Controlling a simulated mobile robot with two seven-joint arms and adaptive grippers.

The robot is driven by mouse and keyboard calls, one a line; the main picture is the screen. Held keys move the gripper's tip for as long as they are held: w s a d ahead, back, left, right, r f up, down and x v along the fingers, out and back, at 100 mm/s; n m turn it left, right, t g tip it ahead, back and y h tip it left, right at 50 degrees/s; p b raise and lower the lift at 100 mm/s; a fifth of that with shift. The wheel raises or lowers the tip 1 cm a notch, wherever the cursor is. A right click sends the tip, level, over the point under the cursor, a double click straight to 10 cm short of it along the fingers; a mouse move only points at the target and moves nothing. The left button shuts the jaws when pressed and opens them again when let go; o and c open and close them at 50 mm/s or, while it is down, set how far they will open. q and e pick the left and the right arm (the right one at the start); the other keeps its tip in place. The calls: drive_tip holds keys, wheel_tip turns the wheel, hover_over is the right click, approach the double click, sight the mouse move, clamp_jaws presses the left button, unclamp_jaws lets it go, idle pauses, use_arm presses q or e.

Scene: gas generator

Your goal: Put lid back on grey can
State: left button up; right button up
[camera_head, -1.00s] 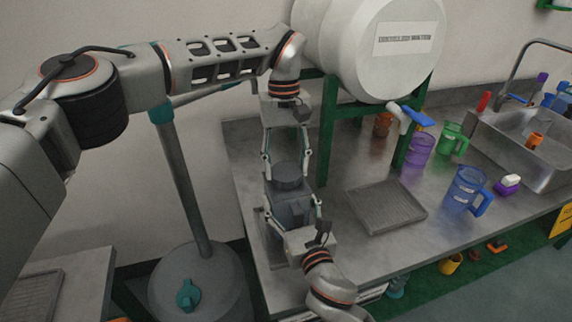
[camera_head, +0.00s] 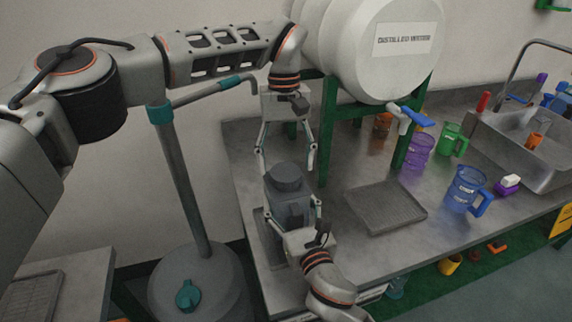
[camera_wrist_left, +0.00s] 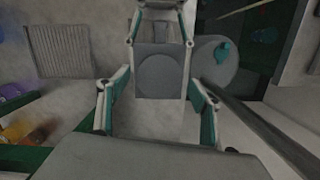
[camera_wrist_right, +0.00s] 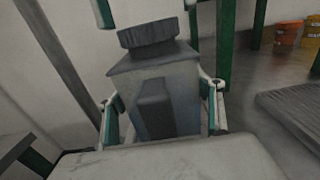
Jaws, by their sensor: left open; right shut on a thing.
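The grey can (camera_head: 290,212) stands upright at the left end of the metal counter. Its dark round lid (camera_head: 286,175) sits on top of the can; the lid also shows in the right wrist view (camera_wrist_right: 147,36) and from above in the left wrist view (camera_wrist_left: 160,72). My left gripper (camera_head: 286,166) is open and empty, pointing down, with its fingers spread on either side of the lid. My right gripper (camera_head: 292,208) is shut on the can's body from the front. Its fingers flank the can (camera_wrist_right: 180,88) in the right wrist view.
A grey tray (camera_head: 385,207) lies right of the can. A white barrel (camera_head: 385,65) on a green stand (camera_head: 327,130) is close behind. A blue jug (camera_head: 464,190), purple jug (camera_head: 419,151) and green jug (camera_head: 452,140) stand farther right. A grey drum (camera_head: 215,285) stands at left.

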use_arm(q)
drive_tip(key=shift+r, duration=1.55)
